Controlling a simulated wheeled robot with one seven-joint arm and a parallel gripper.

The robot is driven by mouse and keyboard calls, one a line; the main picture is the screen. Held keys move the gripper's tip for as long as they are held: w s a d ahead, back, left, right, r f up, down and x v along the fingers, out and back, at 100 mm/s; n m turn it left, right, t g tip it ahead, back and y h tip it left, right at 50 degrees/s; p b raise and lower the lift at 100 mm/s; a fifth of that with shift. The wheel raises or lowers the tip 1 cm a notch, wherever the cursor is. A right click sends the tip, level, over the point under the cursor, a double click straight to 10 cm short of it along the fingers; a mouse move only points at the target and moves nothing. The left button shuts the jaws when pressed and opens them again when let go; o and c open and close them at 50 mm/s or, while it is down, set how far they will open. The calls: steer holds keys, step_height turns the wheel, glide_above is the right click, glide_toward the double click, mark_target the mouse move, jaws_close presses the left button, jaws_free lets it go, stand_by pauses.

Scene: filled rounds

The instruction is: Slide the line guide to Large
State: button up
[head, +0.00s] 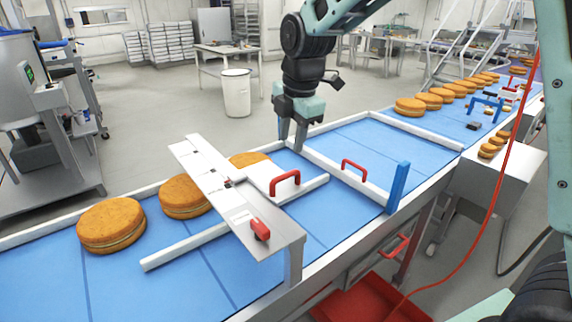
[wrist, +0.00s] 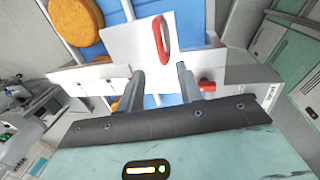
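The line guide appears to be the long white rail (head: 190,244) on the blue belt, with a white plate carrying a red handle (head: 286,181). It passes under a white crossbar (head: 205,170) with small marks too small to read. My gripper (head: 291,147) hangs at the belt's far side, beyond the handle. In the wrist view its fingers (wrist: 159,72) are apart with nothing between them. The red handle (wrist: 161,40) lies beyond the fingertips, not touched.
Several orange-brown rounds (head: 111,224) lie on the belt at left, one partly behind the crossbar. A second red handle (head: 354,169) sits on a white gate, with a blue post (head: 398,186) at its end. A red cable (head: 490,190) hangs at right.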

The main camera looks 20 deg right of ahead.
mark_target(285, 174)
steer(key=f, duration=0.3)
steer(key=w+f+p, duration=0.1)
steer(key=f, duration=0.2)
steer(key=f+p, duration=0.1)
steer(key=f, duration=0.2)
steer(key=shift+w+a+f, duration=0.35)
jaws_close()
